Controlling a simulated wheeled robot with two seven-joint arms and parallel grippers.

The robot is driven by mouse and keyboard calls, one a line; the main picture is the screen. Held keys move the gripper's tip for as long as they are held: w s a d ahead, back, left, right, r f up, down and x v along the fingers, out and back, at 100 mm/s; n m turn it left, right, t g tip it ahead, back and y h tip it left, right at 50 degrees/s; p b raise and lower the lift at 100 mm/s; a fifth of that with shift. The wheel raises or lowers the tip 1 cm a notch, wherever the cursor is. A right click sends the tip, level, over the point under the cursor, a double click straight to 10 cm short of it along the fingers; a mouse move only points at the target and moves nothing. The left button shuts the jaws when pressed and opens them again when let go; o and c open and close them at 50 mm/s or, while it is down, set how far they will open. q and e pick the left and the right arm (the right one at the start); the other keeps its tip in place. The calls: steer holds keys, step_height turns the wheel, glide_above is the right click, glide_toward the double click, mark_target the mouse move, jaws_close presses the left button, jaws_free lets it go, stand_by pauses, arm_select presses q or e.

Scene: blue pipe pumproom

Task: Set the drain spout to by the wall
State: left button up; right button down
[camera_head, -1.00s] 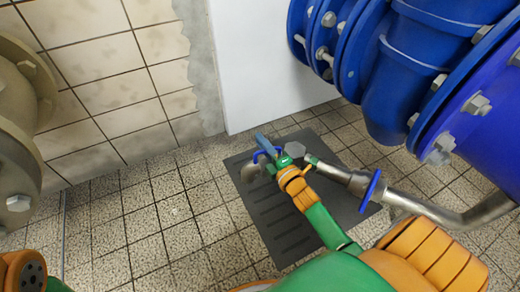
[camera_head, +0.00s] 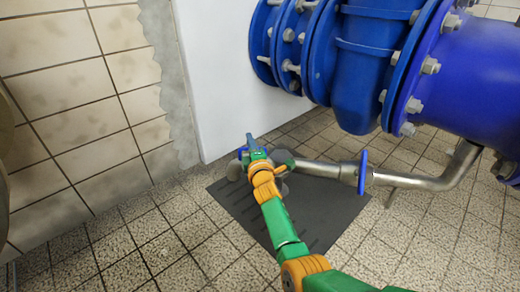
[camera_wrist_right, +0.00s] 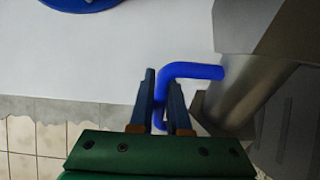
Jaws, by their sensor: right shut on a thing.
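The drain spout is a grey metal pipe end (camera_head: 234,170) above the dark floor mat, beside the white wall panel. It is partly hidden by my right gripper (camera_head: 251,143). Its bent blue handle (camera_wrist_right: 192,71) shows clearly in the right wrist view, with grey metal of the spout fitting (camera_wrist_right: 240,92) to its right. The fingers of my right gripper (camera_wrist_right: 161,88) stand on both sides of the handle's lower leg and are shut on it. My left gripper is not in view.
A metal pipe (camera_head: 325,170) with a blue valve lever (camera_head: 362,172) runs to the right. Large blue flanged pipework (camera_head: 355,75) stands above it. The white wall panel (camera_head: 220,80) is close behind the gripper. Tiled floor (camera_head: 150,240) is open at left.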

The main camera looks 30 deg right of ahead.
stand_by(0.4)
steer(key=c, duration=0.9)
jaws_free()
